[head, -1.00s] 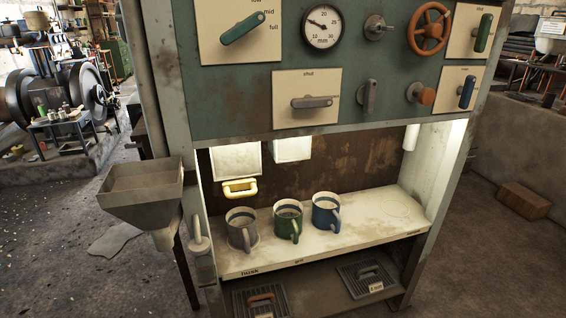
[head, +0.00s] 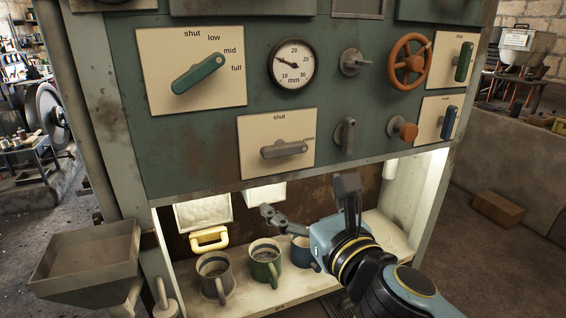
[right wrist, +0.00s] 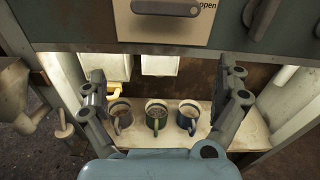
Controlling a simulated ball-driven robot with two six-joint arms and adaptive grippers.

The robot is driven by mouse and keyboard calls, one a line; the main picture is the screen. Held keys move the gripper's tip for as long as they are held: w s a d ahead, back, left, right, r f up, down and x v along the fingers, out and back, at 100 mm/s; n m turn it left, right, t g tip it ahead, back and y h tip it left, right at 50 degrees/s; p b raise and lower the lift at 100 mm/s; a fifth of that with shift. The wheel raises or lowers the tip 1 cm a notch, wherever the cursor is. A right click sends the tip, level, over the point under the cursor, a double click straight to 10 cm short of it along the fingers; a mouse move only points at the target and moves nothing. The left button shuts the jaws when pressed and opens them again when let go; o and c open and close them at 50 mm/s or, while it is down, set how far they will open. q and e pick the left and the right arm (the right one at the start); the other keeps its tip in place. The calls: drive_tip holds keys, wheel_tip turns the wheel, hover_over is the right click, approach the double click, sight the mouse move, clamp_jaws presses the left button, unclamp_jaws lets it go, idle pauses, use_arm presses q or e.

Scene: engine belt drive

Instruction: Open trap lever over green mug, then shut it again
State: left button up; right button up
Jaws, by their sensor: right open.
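The trap lever (head: 284,149) is a grey handle on a cream plate marked "shut" at the top. It lies about level, and its right end is near the "open" label that shows in the right wrist view, where the lever (right wrist: 165,8) is partly cut off. The green mug (head: 259,271) stands below on the shelf, between a grey mug (head: 213,272) and a blue mug (head: 300,254). My right gripper (head: 308,200) is open and empty, below the lever and in front of the mugs, apart from both. My left gripper is out of view.
A larger green lever (head: 199,75), a dial (head: 292,63) and an orange handwheel (head: 408,60) sit on the panel. A yellow handle (head: 209,239) hangs left above the mugs. A grey hopper (head: 84,262) stands at the lower left.

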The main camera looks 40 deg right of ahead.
drive_tip(key=m, duration=0.1)
approach(287, 151)
drive_tip(key=p+x, duration=0.2)
drive_tip(key=x, duration=0.7)
drive_tip(key=shift+w, duration=0.4)
drive_tip(key=shift+w+d+f+p, duration=0.1)
drive_tip(key=shift+w+d+p, duration=0.15)
drive_tip(key=shift+w, duration=0.4)
drive_tip(key=shift+a, duration=0.1)
drive_tip(key=c, duration=1)
drive_tip(key=shift+o, duration=0.2)
